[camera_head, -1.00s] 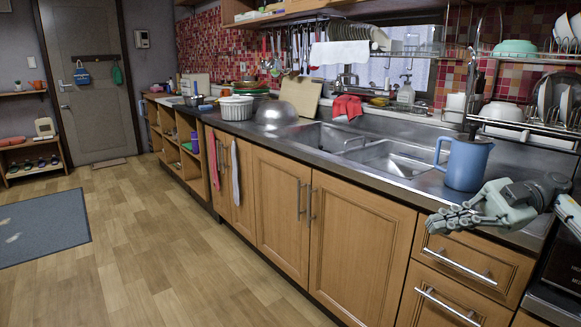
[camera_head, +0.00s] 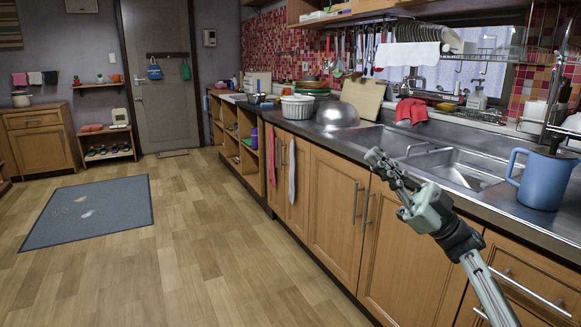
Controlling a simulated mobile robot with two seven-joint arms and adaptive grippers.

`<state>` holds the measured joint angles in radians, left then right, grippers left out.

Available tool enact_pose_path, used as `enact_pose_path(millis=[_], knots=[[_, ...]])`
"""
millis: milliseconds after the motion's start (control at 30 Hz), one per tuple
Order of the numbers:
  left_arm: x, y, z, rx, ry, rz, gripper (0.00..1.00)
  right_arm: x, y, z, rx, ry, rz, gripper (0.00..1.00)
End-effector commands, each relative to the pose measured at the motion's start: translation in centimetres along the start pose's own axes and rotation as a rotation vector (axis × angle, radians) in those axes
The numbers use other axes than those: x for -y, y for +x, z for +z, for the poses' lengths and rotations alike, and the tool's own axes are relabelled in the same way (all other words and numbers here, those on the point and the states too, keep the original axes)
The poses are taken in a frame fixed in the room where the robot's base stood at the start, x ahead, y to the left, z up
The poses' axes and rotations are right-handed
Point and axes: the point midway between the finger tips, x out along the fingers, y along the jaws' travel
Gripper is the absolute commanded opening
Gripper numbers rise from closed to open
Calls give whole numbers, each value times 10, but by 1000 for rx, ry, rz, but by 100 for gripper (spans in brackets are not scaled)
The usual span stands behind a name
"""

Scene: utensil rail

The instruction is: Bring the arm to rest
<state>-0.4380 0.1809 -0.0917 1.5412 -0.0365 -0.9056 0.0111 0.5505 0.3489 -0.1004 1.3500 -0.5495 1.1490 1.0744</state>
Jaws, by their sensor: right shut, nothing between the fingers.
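My right gripper (camera_head: 378,160) is in the camera_head view, at the end of my right arm, which comes in from the lower right. Its fingers are shut and hold nothing. It points up and to the left, in front of the cabinet doors (camera_head: 336,203) near the counter's front edge. It appears apart from everything around it. My left gripper is not in view.
The counter (camera_head: 480,205) with a double sink (camera_head: 457,168) runs along the right. A blue pitcher (camera_head: 545,180) stands on it at the far right. Utensils (camera_head: 340,56) hang from a rail at the back. The wooden floor (camera_head: 190,240) at left is open, with a grey mat (camera_head: 88,212).

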Motion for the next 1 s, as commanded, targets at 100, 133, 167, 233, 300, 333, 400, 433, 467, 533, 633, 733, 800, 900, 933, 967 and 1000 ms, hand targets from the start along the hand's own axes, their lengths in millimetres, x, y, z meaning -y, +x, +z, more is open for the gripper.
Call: enact_pose_path(millis=[100,133,167,233,300,333,400,433,467,533,633,733,800,900,933,967,1000], knots=[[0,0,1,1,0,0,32,-58,-8,18,89,-96,243,0],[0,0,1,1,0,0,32,-74,-14,24,124,-122,315,0],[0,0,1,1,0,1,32,-91,-21,30,164,-147,389,0],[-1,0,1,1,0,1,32,-129,-46,49,284,-203,561,0],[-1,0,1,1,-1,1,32,-160,-78,69,428,-243,719,0],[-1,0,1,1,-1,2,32,-170,-94,78,496,-254,780,0],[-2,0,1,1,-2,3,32,-187,-133,99,669,-270,902,0],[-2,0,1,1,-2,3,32,-191,-150,107,743,-270,944,0],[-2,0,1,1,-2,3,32,-193,-166,115,815,-269,980,0],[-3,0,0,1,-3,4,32,-192,-201,131,978,-255,1041,0],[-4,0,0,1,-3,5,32,-182,-243,149,1186,-222,1087,0],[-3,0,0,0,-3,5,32,-165,-279,162,1375,-175,1099,0],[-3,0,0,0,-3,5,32,-150,-301,168,1499,-136,1092,0],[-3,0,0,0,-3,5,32,-123,-330,178,1662,-72,1062,0],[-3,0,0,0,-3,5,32,-111,-338,185,1670,-62,1056,0],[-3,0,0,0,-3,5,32,-100,-345,190,1680,-53,1050,0],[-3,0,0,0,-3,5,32,-87,-354,196,1696,-39,1043,0]])
